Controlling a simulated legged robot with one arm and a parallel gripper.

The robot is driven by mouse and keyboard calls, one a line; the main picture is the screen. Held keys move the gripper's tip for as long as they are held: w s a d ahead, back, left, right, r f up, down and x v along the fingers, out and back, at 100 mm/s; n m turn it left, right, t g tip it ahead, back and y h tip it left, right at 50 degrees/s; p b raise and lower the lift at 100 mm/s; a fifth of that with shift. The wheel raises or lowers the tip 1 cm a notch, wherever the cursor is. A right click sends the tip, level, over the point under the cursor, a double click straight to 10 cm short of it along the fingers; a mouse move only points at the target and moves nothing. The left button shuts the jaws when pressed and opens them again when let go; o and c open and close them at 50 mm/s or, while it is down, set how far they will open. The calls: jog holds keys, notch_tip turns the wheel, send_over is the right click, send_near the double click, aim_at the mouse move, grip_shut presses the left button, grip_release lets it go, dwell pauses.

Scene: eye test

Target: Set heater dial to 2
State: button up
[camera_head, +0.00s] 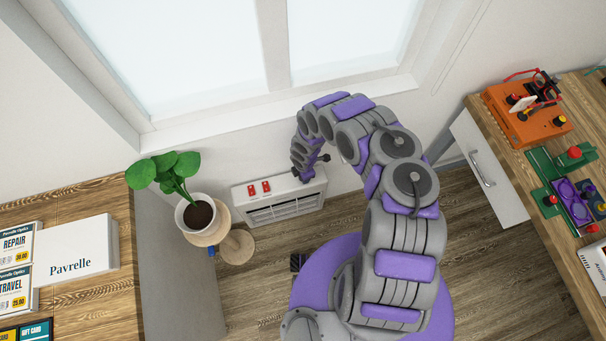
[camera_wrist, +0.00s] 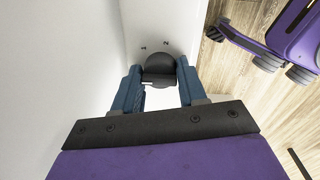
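The heater (camera_head: 280,208) is a low white box with a slatted front, against the wall under the window. Two red switches (camera_head: 259,189) sit on its top, towards the left. My gripper (camera_head: 308,172) is over the right end of its top. In the wrist view a dark round dial (camera_wrist: 160,66) with a short white mark on its near edge lies between the two blue fingers of my gripper (camera_wrist: 160,72). The fingers are apart, one on each side of the dial; whether they press on it cannot be told.
A potted plant (camera_head: 199,214) on a round wooden stand (camera_head: 236,246) is left of the heater. A wooden counter (camera_head: 85,300) with signs is at left. A wooden bench (camera_head: 540,150) with an orange device (camera_head: 527,112) is at right. Some floor (camera_head: 500,270) is clear.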

jog(key=c, duration=0.5)
jog(key=shift+c, duration=0.2)
